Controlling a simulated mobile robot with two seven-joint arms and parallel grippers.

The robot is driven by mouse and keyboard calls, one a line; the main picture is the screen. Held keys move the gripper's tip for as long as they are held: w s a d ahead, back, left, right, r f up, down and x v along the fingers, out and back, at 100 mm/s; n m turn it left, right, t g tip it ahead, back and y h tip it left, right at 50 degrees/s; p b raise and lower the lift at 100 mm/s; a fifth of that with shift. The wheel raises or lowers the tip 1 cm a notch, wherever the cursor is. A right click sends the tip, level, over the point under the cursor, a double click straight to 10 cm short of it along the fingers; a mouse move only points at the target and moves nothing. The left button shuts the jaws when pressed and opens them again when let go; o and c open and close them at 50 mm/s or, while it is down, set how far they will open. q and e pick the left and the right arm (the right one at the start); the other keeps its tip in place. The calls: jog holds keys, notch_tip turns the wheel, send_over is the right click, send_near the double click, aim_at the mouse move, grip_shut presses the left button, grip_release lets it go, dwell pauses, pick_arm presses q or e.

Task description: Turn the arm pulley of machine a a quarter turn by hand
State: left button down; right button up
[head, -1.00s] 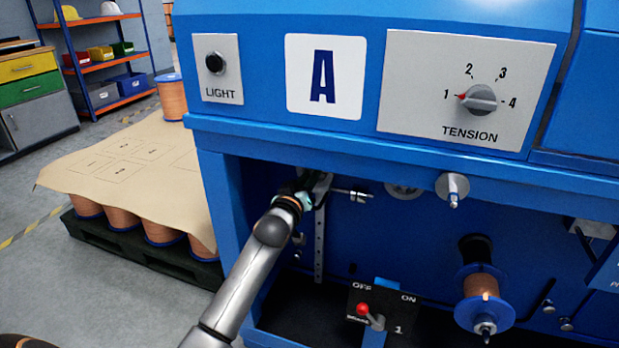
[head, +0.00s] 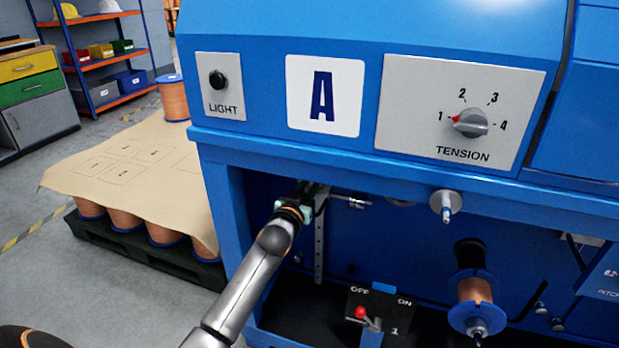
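Machine a (head: 290,145) is the blue machine with the white "A" plate (head: 324,95). My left arm reaches from the bottom of the head view into its open bay. My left gripper (head: 316,195) is at the top of a grey perforated bar (head: 319,250), under the blue ledge. Its fingers are small and dark, and I cannot tell whether they are open or shut. No arm pulley shows clearly there; the gripper may cover it. A short metal shaft (head: 352,202) sticks out to the right of the gripper. My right gripper is not in view.
A grey roller (head: 445,204) and a copper wire spool (head: 474,290) are to the right in the bay. A red-tipped OFF/ON lever (head: 362,313) stands below. The tension dial (head: 470,123) points near 1. Covered spools on a pallet (head: 170,262) stand left.

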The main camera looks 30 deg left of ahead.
pick_arm(q)
jog(key=m+p, duration=0.2)
jog(key=m, duration=0.1)
jog(key=shift+m, duration=0.4)
jog(key=m+p, duration=0.1)
jog(key=m, duration=0.2)
jog(key=shift+m, duration=0.3)
jog(key=m, duration=1.2)
jog(key=shift+f+m+p, duration=0.1)
jog(key=shift+m+p, duration=0.2)
jog(key=shift+m, duration=0.1)
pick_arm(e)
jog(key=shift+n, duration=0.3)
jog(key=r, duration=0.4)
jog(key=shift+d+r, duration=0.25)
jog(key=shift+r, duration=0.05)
pick_arm(q)
jog(key=c, duration=0.8)
grip_release()
jog(key=shift+o, duration=0.2)
